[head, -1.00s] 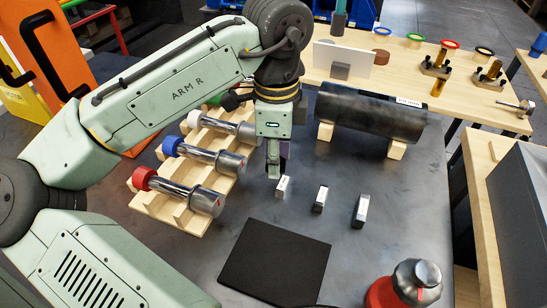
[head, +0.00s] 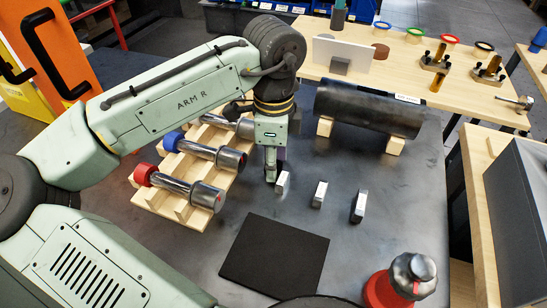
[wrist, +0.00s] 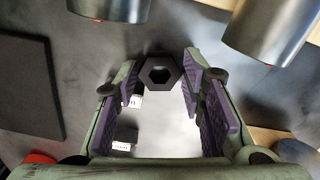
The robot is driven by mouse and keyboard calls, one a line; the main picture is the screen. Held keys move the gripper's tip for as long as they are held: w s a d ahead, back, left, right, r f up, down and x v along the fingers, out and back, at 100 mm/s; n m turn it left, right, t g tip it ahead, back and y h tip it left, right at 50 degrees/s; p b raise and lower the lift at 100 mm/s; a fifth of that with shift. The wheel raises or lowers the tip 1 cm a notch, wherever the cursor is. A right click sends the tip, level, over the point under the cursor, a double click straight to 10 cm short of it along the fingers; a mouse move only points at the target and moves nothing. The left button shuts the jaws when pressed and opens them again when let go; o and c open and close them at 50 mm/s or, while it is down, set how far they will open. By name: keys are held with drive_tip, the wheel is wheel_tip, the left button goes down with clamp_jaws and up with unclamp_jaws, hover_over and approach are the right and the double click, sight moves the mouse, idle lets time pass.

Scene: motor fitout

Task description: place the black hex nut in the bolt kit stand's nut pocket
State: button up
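The black hex nut (wrist: 160,73) sits between the fingertips of my gripper (wrist: 160,76) in the wrist view, its hole facing the camera. Both purple-padded fingers meet its sides, so my gripper looks shut on it. In the head view my gripper (head: 271,178) points down low over the dark table, just left of a small light block (head: 282,182); the nut is hidden there by the near finger. Dark stands with brass bolts (head: 436,62) (head: 488,73) are on the far wooden bench. I cannot tell which is the bolt kit stand, and no nut pocket shows clearly.
A wooden rack (head: 150,199) with metal cylinders is close left of my gripper. Two more small blocks (head: 319,194) (head: 358,206) stand to the right. A large dark cylinder (head: 368,107) lies behind. A black mat (head: 273,255) and red-based bottle (head: 385,288) are in front.

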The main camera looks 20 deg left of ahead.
drive_tip(key=shift+o, duration=1.2)
